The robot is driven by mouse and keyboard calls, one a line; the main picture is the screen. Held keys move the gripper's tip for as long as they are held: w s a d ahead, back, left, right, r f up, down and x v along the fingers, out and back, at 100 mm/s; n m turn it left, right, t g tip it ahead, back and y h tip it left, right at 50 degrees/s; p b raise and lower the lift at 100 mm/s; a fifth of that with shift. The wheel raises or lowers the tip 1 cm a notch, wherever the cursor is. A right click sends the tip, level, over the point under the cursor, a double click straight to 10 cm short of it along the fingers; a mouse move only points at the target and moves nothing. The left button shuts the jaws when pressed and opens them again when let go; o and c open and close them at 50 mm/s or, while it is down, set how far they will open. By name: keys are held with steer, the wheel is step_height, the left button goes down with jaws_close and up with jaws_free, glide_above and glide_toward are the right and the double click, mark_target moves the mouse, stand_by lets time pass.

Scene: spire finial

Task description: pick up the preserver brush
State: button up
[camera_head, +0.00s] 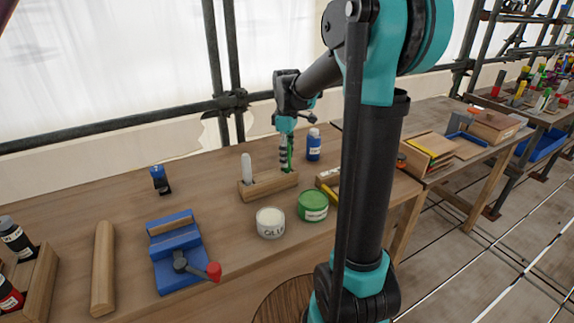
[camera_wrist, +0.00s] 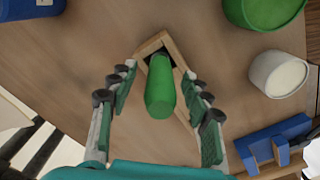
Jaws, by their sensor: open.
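A green-handled tool, which looks like the preserver brush (camera_head: 290,152), stands upright at the right end of a wooden holder (camera_head: 262,189). Its green handle (camera_wrist: 160,88) points up between my fingers in the wrist view, and its lower end is hidden in the holder (camera_wrist: 150,46). My gripper (camera_head: 285,160) is open and pointing down over that end of the holder. In the wrist view my gripper (camera_wrist: 158,74) has one finger on each side of the handle, with a gap on both sides. A white-handled tool (camera_head: 247,168) stands at the holder's left end.
A green tin (camera_head: 313,206) and a white glue tin (camera_head: 270,223) stand in front of the holder. A blue bottle (camera_head: 314,146) stands close behind, to the right. A blue vice (camera_head: 178,255) and a wooden rod (camera_head: 103,268) lie left. Bare bench lies between vice and holder.

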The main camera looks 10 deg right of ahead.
steer(key=shift+f, duration=0.4)
steer(key=shift+c, duration=0.2)
jaws_close()
steer(key=shift+r, duration=0.2)
step_height(320, 180, up, 20)
steer(key=shift+f, duration=0.15)
stand_by(0.3)
